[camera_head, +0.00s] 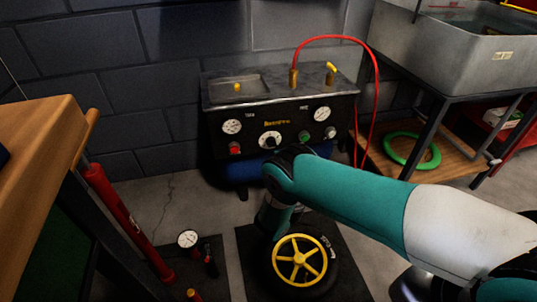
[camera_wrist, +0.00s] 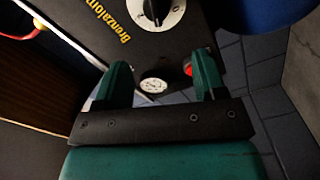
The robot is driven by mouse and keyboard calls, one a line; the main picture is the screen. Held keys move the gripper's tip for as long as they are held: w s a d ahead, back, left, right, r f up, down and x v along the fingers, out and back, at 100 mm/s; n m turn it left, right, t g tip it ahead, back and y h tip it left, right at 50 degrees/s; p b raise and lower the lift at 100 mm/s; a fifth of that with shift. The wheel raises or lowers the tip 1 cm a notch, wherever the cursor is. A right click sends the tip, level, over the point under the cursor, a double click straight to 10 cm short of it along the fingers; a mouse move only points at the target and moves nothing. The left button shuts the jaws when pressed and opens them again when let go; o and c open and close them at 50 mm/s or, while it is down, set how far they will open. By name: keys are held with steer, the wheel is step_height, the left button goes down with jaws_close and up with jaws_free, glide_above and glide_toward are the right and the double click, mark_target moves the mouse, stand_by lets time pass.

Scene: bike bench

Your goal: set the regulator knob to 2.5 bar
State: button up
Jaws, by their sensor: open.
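The regulator knob (camera_head: 270,140) appears to be the dark knob on a white dial, mid-front on the black compressor panel (camera_head: 285,118). In the wrist view this knob (camera_wrist: 152,9) shows at the top edge, partly cut off; its setting is too small to read. A round white gauge (camera_wrist: 153,86) shows between the fingers in the wrist view, with a red button (camera_wrist: 187,68) beside it. My gripper (camera_wrist: 162,62) is open and empty, with its teal fingers apart. The knob lies beyond the fingertips, not between them. In the head view my arm hides the gripper.
A red hose (camera_head: 373,75) arches from the compressor top down its right side. A metal sink (camera_head: 450,50) stands at the right. A wooden bench (camera_head: 40,150) and red pump (camera_head: 115,210) stand at the left. A yellow-spoked wheel (camera_head: 300,260) is on the floor.

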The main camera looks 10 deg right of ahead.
mark_target(269, 145)
steer(key=b, duration=0.3)
steer(key=w+b, duration=0.1)
steer(key=b, duration=0.2)
steer(key=shift+w+f+b, duration=0.25)
steer(key=shift+f+b, duration=0.05)
steer(key=shift+f, duration=0.05)
steer(key=b, duration=0.2)
steer(key=shift+w+d+b, duration=0.1)
steer(key=shift+b, duration=0.3)
steer(key=w, duration=0.3)
steer(key=w+b, duration=0.1)
steer(key=w, duration=0.2)
steer(key=w+r+b, duration=0.1)
steer(key=w, duration=0.1)
steer(key=shift+w, duration=0.4)
steer(key=c, duration=0.9)
